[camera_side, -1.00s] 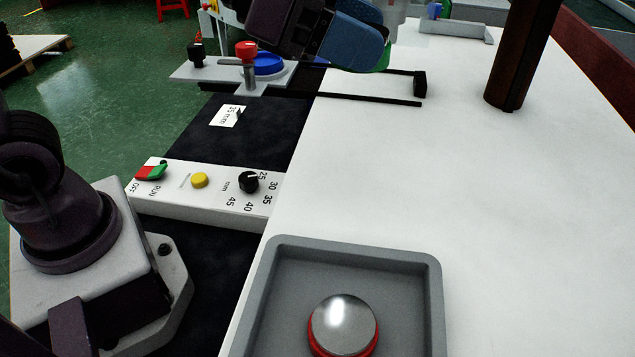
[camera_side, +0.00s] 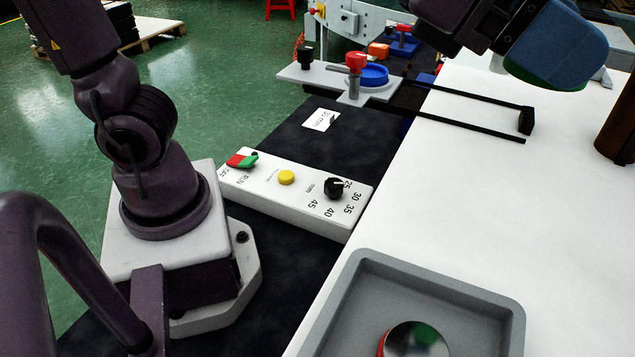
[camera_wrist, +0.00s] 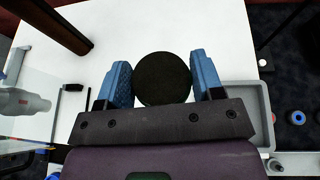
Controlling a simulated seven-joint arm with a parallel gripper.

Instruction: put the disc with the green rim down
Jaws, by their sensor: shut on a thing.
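My gripper (camera_wrist: 162,82) is shut on a round disc (camera_wrist: 162,79), whose dark face shows between the two blue fingers in the wrist view. In the side view my gripper (camera_side: 555,50) is at the upper right, above the white table, and a green rim (camera_side: 545,83) of the disc shows under the blue finger. Most of the disc is hidden there by the finger. The disc appears to be held clear of the table; the gap's size cannot be told.
A grey tray (camera_side: 345,300) at the front holds a shiny disc with a red rim (camera_side: 415,340). A control box (camera_side: 290,198) with knobs stands left of it. A fixture with a blue ring (camera_side: 373,75) and a black bracket (camera_side: 526,120) are further back. A brown post (camera_side: 620,125) stands right. Mid-table is clear.

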